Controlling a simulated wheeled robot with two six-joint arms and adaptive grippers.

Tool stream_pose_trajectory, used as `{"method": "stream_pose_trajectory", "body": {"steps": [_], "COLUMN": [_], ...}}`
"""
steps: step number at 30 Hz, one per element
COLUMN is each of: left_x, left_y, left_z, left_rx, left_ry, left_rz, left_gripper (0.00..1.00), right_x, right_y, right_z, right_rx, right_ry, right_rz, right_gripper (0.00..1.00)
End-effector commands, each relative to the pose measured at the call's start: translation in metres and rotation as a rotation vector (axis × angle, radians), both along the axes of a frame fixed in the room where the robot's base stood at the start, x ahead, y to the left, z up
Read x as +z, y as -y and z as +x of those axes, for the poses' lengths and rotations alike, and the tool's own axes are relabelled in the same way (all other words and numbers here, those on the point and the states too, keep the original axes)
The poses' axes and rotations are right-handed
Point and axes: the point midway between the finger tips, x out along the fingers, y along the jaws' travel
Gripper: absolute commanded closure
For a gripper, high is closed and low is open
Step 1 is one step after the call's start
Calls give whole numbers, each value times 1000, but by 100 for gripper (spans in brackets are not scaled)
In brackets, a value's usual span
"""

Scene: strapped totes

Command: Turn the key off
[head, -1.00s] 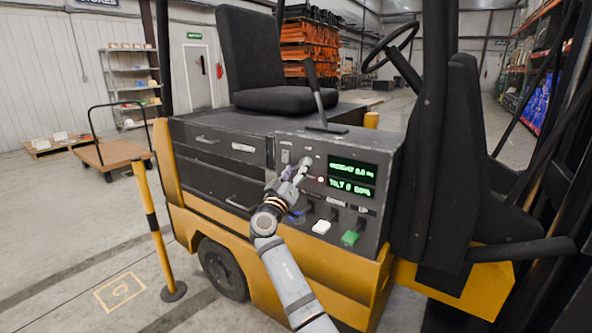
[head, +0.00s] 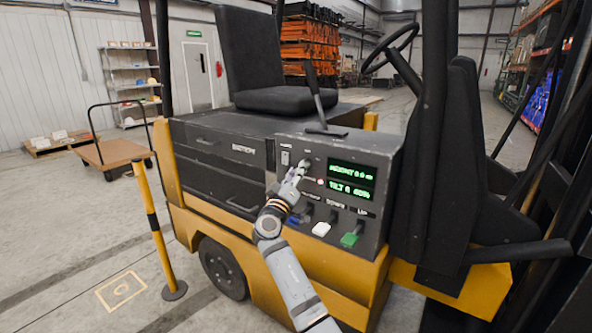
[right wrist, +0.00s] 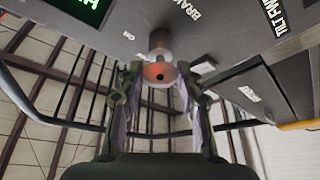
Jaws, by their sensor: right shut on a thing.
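The key (right wrist: 160,72) is a small reddish-orange piece with a dark hole, in front of a round silver mount on the dark control panel (head: 355,150). In the right wrist view it lies between the fingertips of my right gripper (right wrist: 160,75), which is shut on it. In the head view, my right gripper (head: 304,165) is at the upper part of the panel, left of the green displays, and hides the key. The key's exact angle is hard to tell. An "ON" label shows near it in the wrist view. My left gripper is not in view.
The panel is on a yellow and black forklift. Green-lit displays (head: 351,181) are right of my gripper. Below are blue, white (head: 321,228) and green (head: 349,240) levers. A black lever (head: 315,95) and seat (head: 286,99) stand above. A yellow post (head: 152,225) stands left.

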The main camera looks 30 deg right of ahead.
Motion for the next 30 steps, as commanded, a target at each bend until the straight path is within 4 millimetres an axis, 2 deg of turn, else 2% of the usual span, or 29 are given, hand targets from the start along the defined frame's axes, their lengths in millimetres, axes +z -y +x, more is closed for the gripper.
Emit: {"method": "stream_pose_trajectory", "body": {"steps": [1, 21, 30], "left_x": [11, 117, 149], "left_y": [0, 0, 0], "left_z": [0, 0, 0], "left_rx": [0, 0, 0], "left_ry": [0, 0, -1], "left_rz": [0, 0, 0], "left_gripper": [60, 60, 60], "right_x": [5, 11, 9], "right_y": [0, 1, 1], "right_z": [0, -2, -2], "right_rx": [-1, 0, 0], "right_ry": [-36, -598, -762], "right_rz": [-14, -246, -314], "right_gripper": [96, 96, 96]}}
